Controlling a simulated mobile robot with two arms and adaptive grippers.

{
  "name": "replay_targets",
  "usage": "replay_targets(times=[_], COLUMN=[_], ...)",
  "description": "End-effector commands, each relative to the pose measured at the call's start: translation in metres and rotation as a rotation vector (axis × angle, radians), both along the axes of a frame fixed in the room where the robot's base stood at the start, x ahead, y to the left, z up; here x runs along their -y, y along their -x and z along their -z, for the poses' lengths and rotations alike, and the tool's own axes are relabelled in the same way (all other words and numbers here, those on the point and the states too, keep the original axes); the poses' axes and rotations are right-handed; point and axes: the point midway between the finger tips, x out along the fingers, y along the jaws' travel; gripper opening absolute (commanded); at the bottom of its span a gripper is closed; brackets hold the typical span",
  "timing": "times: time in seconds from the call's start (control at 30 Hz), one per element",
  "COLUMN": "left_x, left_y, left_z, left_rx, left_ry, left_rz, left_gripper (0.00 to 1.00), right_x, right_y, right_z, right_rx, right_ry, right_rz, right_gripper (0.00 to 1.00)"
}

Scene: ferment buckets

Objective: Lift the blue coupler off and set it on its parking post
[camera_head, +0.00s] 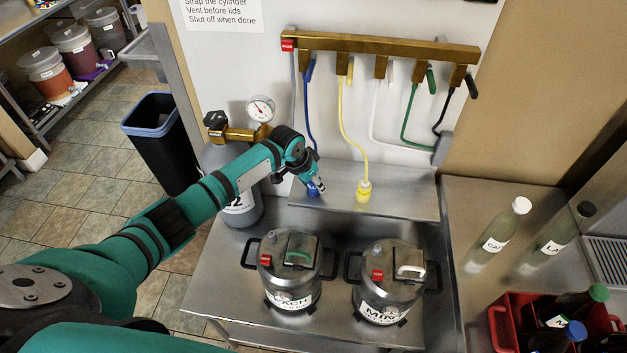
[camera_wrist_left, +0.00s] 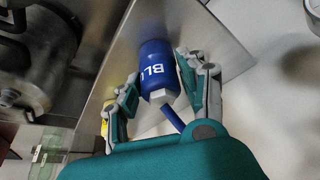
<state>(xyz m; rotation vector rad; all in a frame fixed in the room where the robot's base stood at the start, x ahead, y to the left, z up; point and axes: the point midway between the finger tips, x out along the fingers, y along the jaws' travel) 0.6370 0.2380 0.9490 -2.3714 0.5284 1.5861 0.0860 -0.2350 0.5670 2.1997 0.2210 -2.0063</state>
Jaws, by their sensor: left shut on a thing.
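The blue coupler (camera_head: 313,188) is at the left end of the steel shelf below the manifold, with its blue hose (camera_head: 309,110) rising to the brass manifold (camera_head: 380,46). In the left wrist view the coupler (camera_wrist_left: 157,62) shows part of its white lettering and sits between the two fingers. My left gripper (camera_head: 318,182) is shut on it, and it also shows in the left wrist view (camera_wrist_left: 160,88). The coupler's far end and any post under it are hidden. My right gripper is not in view.
The yellow coupler (camera_head: 363,191) stands on the steel shelf (camera_head: 405,199) to the right. Two labelled kegs, one marked MIN (camera_head: 387,290), stand in front below. A gas cylinder (camera_head: 236,212) with a gauge is behind my left arm. Bottles and a red crate (camera_head: 503,328) are at right.

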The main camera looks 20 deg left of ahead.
Motion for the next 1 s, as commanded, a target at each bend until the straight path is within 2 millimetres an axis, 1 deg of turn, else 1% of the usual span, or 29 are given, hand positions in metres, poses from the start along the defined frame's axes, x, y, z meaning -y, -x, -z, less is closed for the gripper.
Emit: replay_targets(times=[0.23,0.27,0.4,0.47,0.63,0.67,0.8,0.9,1.0], left_x=[0.0,0.0,-0.0001,-0.0001,-0.0002,-0.0002,-0.0003,-0.0002,-0.0003], left_y=[-0.0003,-0.0003,-0.0003,-0.0003,-0.0003,-0.0001,-0.0002,-0.0001,-0.0001], left_z=[-0.0002,-0.0002,-0.0002,-0.0002,-0.0002,0.0001,0.0001,0.0001,0.0], left_rx=[0.001,0.001,0.001,0.001,0.001,0.0,0.0,0.0,0.0], left_ry=[0.0,0.0,0.0,0.0,0.0,0.0,0.0,0.0,0.0], left_rz=[0.0,0.0,0.0,0.0,0.0,0.0,0.0,0.0,0.0], left_gripper=[0.02,0.42,0.6,0.68,0.68,0.69,0.88,0.99,0.99], right_x=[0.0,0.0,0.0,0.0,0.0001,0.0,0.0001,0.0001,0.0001], right_y=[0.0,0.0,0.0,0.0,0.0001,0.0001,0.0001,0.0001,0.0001], right_z=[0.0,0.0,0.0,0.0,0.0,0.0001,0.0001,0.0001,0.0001], right_rx=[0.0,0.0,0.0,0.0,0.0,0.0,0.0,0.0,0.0], right_ry=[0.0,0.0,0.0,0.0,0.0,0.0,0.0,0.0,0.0], right_rz=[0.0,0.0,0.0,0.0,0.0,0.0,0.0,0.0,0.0], right_gripper=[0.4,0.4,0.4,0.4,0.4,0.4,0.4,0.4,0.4])
